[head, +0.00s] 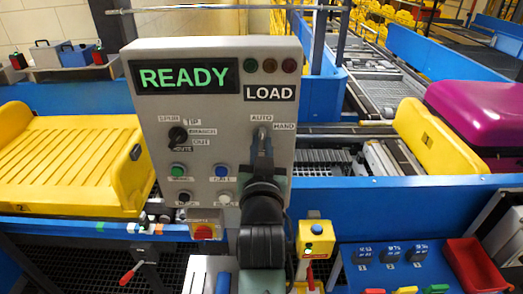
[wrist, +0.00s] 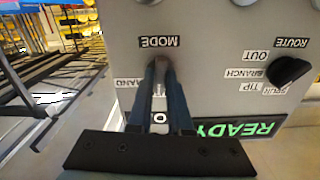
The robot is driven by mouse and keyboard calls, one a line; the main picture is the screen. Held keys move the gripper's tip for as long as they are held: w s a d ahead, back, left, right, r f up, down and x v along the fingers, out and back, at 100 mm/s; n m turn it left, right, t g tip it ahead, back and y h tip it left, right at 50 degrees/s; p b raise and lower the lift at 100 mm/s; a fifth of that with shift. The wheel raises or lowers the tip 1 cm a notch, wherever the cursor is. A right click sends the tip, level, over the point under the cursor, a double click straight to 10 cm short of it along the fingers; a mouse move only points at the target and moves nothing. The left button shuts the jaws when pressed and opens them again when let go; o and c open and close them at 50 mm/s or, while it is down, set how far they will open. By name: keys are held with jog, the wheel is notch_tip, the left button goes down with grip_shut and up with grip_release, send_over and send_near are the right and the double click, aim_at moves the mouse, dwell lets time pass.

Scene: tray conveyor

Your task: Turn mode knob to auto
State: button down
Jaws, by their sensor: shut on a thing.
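The mode knob (head: 262,131) is on the grey control panel (head: 150,98), just below the AUTO label (head: 262,118) and left of the HAND label (head: 284,126). My gripper (head: 262,146) reaches up to it from below and in front. In the wrist view, upside down, my gripper's two fingers (wrist: 160,72) are closed on the knob (wrist: 161,60) beside the MODE label (wrist: 158,41). The fingers hide most of the knob and the AUTO label there, so I cannot tell exactly where its pointer faces.
The black route knob (head: 178,135) sits on the panel's left, with several push buttons and a red stop knob (head: 204,232) below. The display (head: 185,77) reads READY, and a LOAD plate is beside it.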

jog(key=shift+n, duration=0.6)
jog(key=c, duration=0.8)
grip_release()
jog(key=shift+c, duration=0.2)
jog(key=shift+s, duration=0.1)
jog(key=shift+s+f+b, duration=0.1)
jog(key=shift+s+b, duration=0.15)
jog(key=shift+b, duration=0.15)
jog(key=s+b, duration=0.4)
jog(key=s, duration=0.8)
jog(key=shift+s, duration=0.15)
